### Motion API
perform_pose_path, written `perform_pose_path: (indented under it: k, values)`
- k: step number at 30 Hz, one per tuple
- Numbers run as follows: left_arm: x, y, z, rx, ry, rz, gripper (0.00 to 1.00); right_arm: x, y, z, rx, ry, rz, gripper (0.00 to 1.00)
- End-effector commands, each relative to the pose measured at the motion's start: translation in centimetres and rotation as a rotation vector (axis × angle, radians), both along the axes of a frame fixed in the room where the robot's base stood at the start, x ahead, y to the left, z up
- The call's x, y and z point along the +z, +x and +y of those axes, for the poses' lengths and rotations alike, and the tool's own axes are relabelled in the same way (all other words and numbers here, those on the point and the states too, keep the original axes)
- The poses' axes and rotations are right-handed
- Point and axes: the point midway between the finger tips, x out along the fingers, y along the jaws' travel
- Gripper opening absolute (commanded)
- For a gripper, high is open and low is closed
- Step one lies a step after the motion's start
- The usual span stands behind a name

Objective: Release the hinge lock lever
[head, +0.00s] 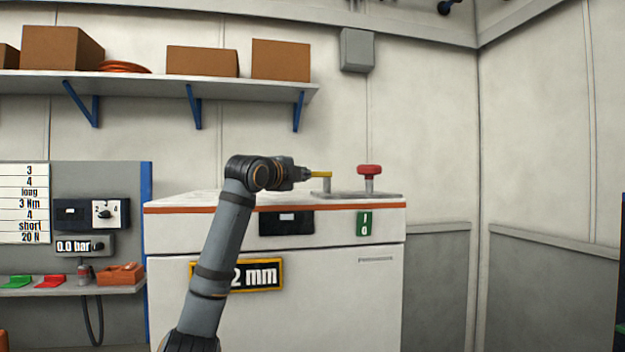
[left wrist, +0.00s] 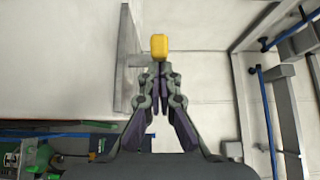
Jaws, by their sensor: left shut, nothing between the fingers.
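A yellow lever (head: 320,174) sits on a short grey post on top of the white cabinet (head: 340,270). Its yellow end (left wrist: 159,47) shows in the left wrist view, just beyond my fingertips. My left gripper (head: 302,173) reaches in from the left at the lever's height. In the left wrist view my left gripper (left wrist: 157,72) is shut with nothing between its fingers. Its tips are very close to the yellow end; I cannot tell whether they touch. My right gripper is not in view.
A red knob (head: 369,170) on a grey post stands right of the lever on a grey plate (head: 385,195). A shelf (head: 150,84) with boxes hangs above. A small side bench (head: 70,290) with coloured items stands at left. The right wall area is clear.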

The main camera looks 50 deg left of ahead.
Motion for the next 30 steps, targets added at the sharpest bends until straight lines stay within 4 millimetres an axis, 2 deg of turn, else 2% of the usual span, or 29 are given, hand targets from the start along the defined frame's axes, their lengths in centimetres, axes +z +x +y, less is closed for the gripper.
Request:
perform_pose_path:
  k: [12, 30]
  values:
    - [0.0, -0.2, 2.0, 0.003, 0.000, 0.000, 0.00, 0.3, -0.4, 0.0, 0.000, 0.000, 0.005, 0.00]
    - [0.1, -0.3, 2.6, 0.010, 0.000, -0.001, 0.00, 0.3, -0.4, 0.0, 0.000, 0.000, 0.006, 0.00]
